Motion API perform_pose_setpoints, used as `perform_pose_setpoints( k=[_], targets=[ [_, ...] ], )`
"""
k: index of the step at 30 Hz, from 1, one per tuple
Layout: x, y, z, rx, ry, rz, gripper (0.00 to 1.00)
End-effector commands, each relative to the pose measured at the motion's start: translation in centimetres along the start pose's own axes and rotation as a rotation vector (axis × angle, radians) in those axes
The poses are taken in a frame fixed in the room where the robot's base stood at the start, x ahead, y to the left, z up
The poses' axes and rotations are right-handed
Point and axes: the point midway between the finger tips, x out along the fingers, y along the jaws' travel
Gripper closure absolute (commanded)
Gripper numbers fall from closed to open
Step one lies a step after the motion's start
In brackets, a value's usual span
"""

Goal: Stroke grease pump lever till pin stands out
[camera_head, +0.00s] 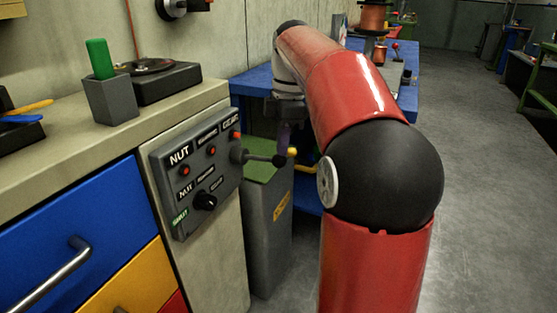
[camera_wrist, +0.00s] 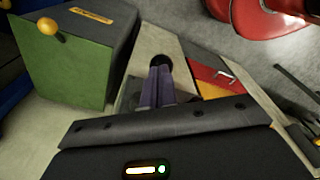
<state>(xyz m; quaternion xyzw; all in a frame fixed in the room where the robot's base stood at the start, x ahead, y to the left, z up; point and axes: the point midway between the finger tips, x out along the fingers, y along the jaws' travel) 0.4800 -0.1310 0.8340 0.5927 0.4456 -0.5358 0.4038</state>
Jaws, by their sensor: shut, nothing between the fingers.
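A dark lever with a black ball end (camera_head: 279,160) sticks out to the right from the side of a grey control panel (camera_head: 222,165). My gripper (camera_head: 284,146) points down from above, close to the ball. In the wrist view its purple fingers (camera_wrist: 161,70) are together and empty, with the black ball (camera_wrist: 165,61) right at their tips. I cannot tell whether they touch it. No pin can be made out on the panel, and my arm hides part of the area behind the lever.
The bench (camera_head: 60,150) holds a grey cup (camera_head: 110,98) with a green-handled item. A blue table (camera_head: 250,82) stands behind. Floor at right is clear.

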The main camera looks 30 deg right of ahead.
Motion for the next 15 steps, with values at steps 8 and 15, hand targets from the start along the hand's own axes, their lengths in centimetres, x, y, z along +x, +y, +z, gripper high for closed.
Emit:
perform_pose_setpoints(
  k=[8, 15],
  targets=[
    [0.1, 0.0, 0.0, -0.001, 0.001, -0.002, 1.0],
    [2.2, 0.0, 0.2, -0.001, 0.001, -0.003, 1.0]
  ],
)
